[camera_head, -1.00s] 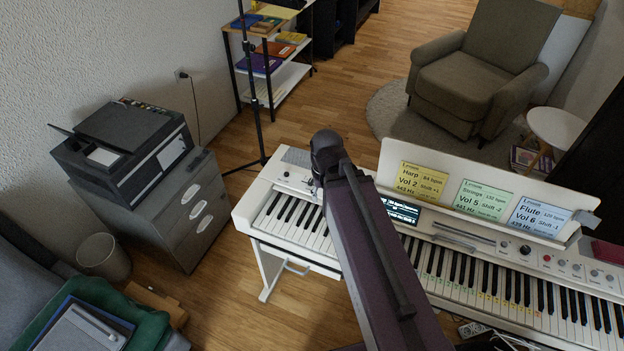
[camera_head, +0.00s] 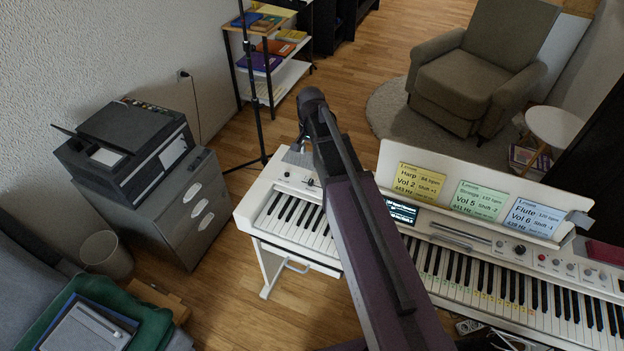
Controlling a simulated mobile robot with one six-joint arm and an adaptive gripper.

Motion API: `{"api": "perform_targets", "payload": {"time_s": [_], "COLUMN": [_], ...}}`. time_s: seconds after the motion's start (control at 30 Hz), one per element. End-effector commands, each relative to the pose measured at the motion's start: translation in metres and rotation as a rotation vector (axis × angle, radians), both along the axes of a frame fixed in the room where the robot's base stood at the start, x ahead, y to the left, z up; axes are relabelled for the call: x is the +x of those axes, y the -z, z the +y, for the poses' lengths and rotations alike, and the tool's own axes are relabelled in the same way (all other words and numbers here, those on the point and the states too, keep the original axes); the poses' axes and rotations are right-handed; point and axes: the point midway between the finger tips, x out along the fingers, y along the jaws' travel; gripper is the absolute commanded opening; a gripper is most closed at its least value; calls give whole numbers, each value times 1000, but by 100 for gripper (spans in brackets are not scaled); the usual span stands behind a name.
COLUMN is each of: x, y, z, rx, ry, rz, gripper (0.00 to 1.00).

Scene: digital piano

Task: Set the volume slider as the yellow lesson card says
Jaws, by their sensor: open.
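The yellow lesson card (camera_head: 418,180) leans on the white music rest of the digital piano (camera_head: 275,187). It reads "Harp" and "Vol 2"; its smaller print is hard to read. Small controls (camera_head: 309,182) show on the piano's left panel, beside my arm. I cannot tell which control is the volume slider or read any setting. My purple arm rises over the piano, with its black joint above the back edge at the left.
A green card (camera_head: 478,199), marked Vol 5, and a blue card (camera_head: 535,218), marked Vol 6, stand right of the yellow one. A lit display (camera_head: 402,212) is partly behind my arm. A thin black stand (camera_head: 257,100) rises behind the piano's left end.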

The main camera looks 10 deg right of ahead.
Motion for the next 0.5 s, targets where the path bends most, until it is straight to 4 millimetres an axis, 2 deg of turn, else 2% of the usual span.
{"api": "perform_targets", "payload": {"time_s": [0.27,0.5], "x": [0,0], "y": [2,11], "z": [1,1], "rx": [0,0], "ry": [-3,-4], "rz": [0,0], "gripper": [57,57]}}
